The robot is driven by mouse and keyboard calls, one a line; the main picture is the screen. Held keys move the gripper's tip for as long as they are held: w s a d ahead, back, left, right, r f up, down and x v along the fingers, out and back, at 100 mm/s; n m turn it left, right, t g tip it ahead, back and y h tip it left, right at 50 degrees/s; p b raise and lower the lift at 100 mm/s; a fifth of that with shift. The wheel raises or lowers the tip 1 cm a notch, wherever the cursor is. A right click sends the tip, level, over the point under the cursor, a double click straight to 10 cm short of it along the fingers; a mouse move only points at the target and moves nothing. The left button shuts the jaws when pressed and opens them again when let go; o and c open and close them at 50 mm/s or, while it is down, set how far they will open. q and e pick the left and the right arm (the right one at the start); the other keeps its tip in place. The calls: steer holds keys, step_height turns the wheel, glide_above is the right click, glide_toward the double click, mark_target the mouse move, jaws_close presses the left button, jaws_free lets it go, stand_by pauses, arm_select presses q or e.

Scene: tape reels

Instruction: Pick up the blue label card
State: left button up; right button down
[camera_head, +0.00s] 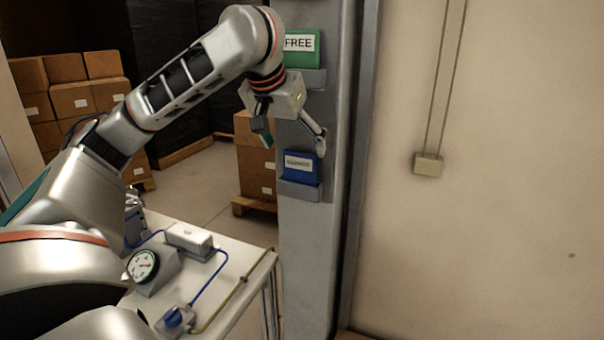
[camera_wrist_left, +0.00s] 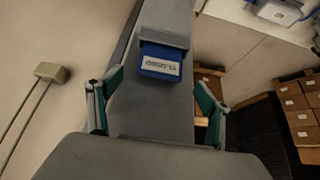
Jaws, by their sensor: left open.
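The blue label card (camera_head: 299,166) stands in a grey holder (camera_head: 300,190) on the grey post, with a white label that seems to read CLOSED. In the left wrist view the card (camera_wrist_left: 160,61) appears upside down in its holder (camera_wrist_left: 164,37), ahead of the fingers and between them. My left gripper (camera_head: 294,143) is open and empty, just above the card in the head view. Its two green-padded fingers also show in the left wrist view (camera_wrist_left: 155,112), spread apart. The fingers do not appear to touch the card. My right gripper is not in view.
A green FREE card (camera_head: 302,48) sits in a holder higher on the post (camera_head: 305,240). A white table (camera_head: 237,262) with a gauge (camera_head: 143,265) and cabled boxes stands below left. Stacked cartons (camera_head: 75,95) are behind. A wall box (camera_head: 428,164) is at right.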

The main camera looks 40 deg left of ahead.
mark_target(298, 160)
arm_select(q)
steer(key=shift+s+x, duration=0.2)
steer(key=shift+x, duration=2.05)
steer(key=shift+w+a+f, duration=0.1)
steer(key=shift+w+f, duration=0.25)
steer(key=shift+f, duration=0.2)
steer(key=c, duration=1.2)
